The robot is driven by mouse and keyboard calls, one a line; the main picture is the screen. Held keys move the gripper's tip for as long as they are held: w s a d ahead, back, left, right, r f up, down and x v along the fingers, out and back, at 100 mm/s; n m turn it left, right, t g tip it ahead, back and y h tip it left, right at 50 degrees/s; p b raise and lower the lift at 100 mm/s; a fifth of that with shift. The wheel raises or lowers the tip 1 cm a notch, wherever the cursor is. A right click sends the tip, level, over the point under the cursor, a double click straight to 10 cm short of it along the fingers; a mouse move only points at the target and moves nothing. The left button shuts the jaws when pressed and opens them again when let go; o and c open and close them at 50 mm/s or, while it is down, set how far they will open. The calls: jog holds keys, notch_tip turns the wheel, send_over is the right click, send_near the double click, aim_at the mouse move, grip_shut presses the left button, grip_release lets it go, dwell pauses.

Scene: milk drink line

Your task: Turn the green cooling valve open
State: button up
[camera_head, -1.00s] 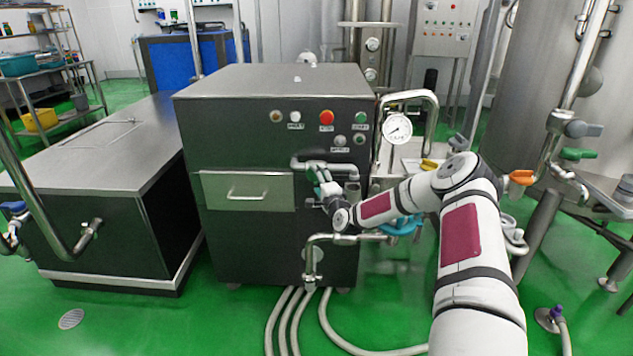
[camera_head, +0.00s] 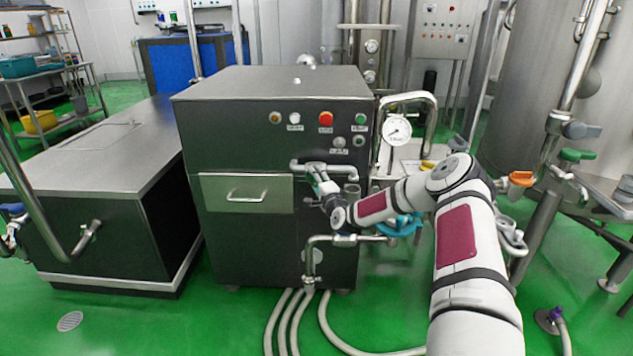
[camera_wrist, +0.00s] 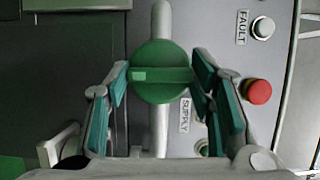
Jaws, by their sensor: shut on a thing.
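The green cooling valve (camera_wrist: 160,58) is a round knob with a raised bar across it, in the wrist view. It sits on a grey pipe (camera_wrist: 161,20), and its bar lies crosswise to that pipe in the picture. My gripper (camera_wrist: 162,80) has its green-padded fingers on both sides of the knob, shut on the bar's ends. In the head view my gripper (camera_head: 322,182) is at the front of the dark machine (camera_head: 275,140), just below a short bent pipe. There the knob is hidden by my gripper and wrist.
A red button (camera_wrist: 257,91) and a FAULT button (camera_wrist: 263,28) are on the panel beside my fingers. A steel pipe (camera_head: 345,240) runs just below my wrist. A pressure gauge (camera_head: 397,130) and an orange-handled valve (camera_head: 521,178) stand to the right. Hoses (camera_head: 300,315) lie on the floor.

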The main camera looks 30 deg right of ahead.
jog(key=shift+r, duration=0.1)
jog(key=n+g+h+b, duration=0.1)
jog(key=n+g, duration=0.1)
jog(key=n, duration=0.2)
jog(key=n+g+h+b, duration=0.1)
jog(key=n+g, duration=0.1)
jog(key=n, duration=0.3)
jog(key=n+g+h+b, duration=0.1)
jog(key=n+g+b, duration=0.1)
jog(key=n, duration=0.2)
jog(key=shift+w+a+r+h, duration=0.25)
jog(key=shift+h, duration=0.15)
jog(key=shift+n, duration=0.3)
dwell(0.5)
jog(key=o, duration=1.1)
jog(key=shift+o, duration=0.2)
jog(key=v, duration=1.2)
